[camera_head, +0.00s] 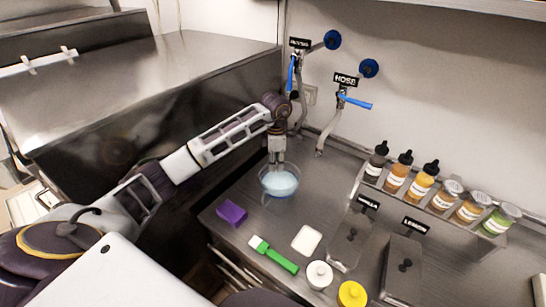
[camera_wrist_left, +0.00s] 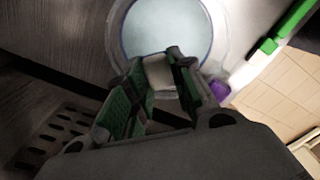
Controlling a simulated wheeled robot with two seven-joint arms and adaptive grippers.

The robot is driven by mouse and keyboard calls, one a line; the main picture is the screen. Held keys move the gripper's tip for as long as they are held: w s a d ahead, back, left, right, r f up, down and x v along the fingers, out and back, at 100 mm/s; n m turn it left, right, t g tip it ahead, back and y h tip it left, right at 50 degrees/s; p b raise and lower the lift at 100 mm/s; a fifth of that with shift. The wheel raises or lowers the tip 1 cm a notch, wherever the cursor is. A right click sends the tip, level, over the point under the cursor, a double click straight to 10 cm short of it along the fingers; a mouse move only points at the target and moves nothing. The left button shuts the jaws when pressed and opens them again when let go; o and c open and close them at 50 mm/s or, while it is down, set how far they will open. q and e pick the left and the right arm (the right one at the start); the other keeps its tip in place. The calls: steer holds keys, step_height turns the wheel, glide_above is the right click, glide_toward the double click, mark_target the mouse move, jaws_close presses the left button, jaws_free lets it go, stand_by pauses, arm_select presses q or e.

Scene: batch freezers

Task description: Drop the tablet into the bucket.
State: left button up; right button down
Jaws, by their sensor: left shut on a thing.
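My left gripper (camera_head: 277,160) points down over the bucket (camera_head: 264,186), a clear round container with pale blue liquid in it. In the left wrist view the gripper (camera_wrist_left: 158,75) is shut on a small white tablet (camera_wrist_left: 158,70), held between its green-padded fingers. The bucket's rim (camera_wrist_left: 112,38) and pale liquid lie beyond the tablet in that view. I cannot tell the exact height of the tablet above the liquid. The tablet is hardly visible in the head view. My right gripper is not in view.
A purple block (camera_head: 232,212), a green-handled brush (camera_head: 274,255), a white square (camera_head: 306,239) and white and yellow lidded jars (camera_head: 319,275) lie in front on the steel counter. Taps (camera_head: 320,148) stand behind the bucket. A bottle rack (camera_head: 420,205) is at the right.

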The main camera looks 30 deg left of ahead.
arm_select(q)
steer(key=shift+f, duration=0.95)
steer(key=o, duration=0.9)
steer(key=shift+r, duration=0.15)
